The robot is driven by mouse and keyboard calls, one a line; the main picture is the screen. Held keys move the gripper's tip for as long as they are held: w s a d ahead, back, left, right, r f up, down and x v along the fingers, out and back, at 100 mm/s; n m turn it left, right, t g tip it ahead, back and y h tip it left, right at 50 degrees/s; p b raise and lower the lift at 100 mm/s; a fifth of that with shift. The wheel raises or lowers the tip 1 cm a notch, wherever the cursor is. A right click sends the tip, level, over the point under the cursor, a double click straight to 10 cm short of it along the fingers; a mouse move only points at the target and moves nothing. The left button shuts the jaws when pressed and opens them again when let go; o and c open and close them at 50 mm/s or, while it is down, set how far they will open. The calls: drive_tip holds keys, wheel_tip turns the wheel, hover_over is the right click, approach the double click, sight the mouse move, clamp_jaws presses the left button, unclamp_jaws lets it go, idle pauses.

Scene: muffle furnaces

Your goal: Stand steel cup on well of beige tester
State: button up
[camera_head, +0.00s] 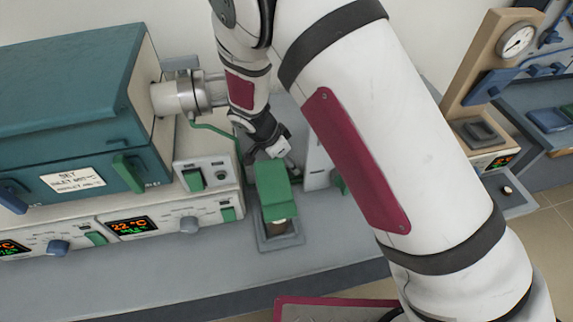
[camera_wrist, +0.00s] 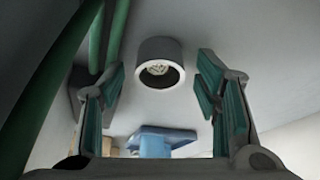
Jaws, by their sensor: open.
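The beige tester (camera_head: 494,50) with a round dial stands at the right in the head view. A dark square seat (camera_head: 479,131) on its base looks like its well. My gripper (camera_head: 272,150) is far to the tester's left, behind a green block. In the wrist view my gripper (camera_wrist: 160,85) is open, its green-padded fingers wide apart. A grey cylinder (camera_wrist: 158,50) with a dark round opening shows between and beyond them, apart from both; I cannot tell whether it is the steel cup. No cup is clear in the head view, where my arm covers much of the middle.
A teal furnace (camera_head: 70,95) and its control panels stand at the left, with a metal pipe (camera_head: 180,97) on its side. The green block (camera_head: 274,187) stands above a grey tray (camera_head: 265,240) near my gripper. Bare bench (camera_head: 150,275) lies in front.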

clamp_jaws()
drive_tip(key=shift+r, duration=0.1)
